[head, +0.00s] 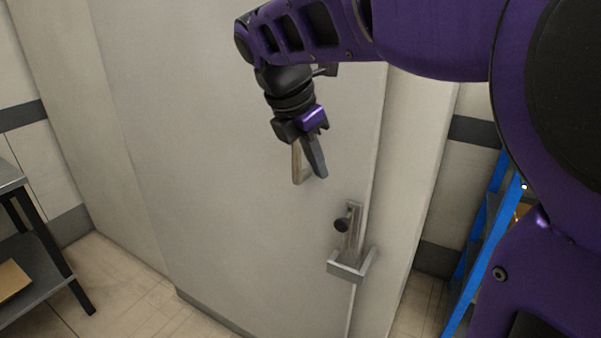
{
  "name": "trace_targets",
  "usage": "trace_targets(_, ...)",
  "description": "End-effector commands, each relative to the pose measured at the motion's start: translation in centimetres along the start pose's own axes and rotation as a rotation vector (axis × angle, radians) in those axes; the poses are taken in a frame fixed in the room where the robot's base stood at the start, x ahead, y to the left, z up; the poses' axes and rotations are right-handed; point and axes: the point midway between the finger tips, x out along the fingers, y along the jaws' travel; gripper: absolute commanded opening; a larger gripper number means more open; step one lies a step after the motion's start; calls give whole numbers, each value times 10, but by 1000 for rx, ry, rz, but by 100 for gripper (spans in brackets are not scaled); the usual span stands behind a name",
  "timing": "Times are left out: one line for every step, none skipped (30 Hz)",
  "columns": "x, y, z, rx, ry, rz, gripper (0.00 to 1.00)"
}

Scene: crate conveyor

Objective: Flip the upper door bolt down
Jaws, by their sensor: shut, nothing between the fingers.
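A pale door (230,200) fills the middle of the head view. My gripper (308,177) hangs in front of the door, above and left of this fitting, fingers pointing down. It is shut with nothing held, and apart from the fitting. A small dark grey piece (329,70) shows just right of my wrist, high near the door edge. It may be part of the upper bolt; my arm hides most of that area.
A grey shelf table (40,247) with a brown box (10,278) stands at the left. A blue rack (478,235) stands right of the door frame. The tiled floor between the table and the door is clear.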

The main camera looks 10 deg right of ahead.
Motion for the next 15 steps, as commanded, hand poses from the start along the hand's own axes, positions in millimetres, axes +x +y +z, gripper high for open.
trace_targets(0,0,0,0,0,0,0)
trace_targets(0,0,0,1,0,0,0)
trace_targets(0,0,0,1,-1,-1,0)
trace_targets(1,0,0,1,-1,-1,0)
trace_targets(2,0,0,1,-1,-1,0)
trace_targets(4,0,0,1,-1,-1,0)
trace_targets(6,0,0,1,-1,-2,0)
trace_targets(9,0,0,2,-1,-3,0)
trace_targets(14,0,0,2,-1,-3,0)
trace_targets(18,0,0,2,-1,-3,0)
trace_targets(23,-1,0,2,-1,-4,0)
trace_targets(31,-1,0,2,0,-5,0)
trace_targets(37,-1,0,2,-1,-4,0)
trace_targets(44,-1,-1,2,0,-5,0)
trace_targets(53,-1,-1,1,0,-5,0)
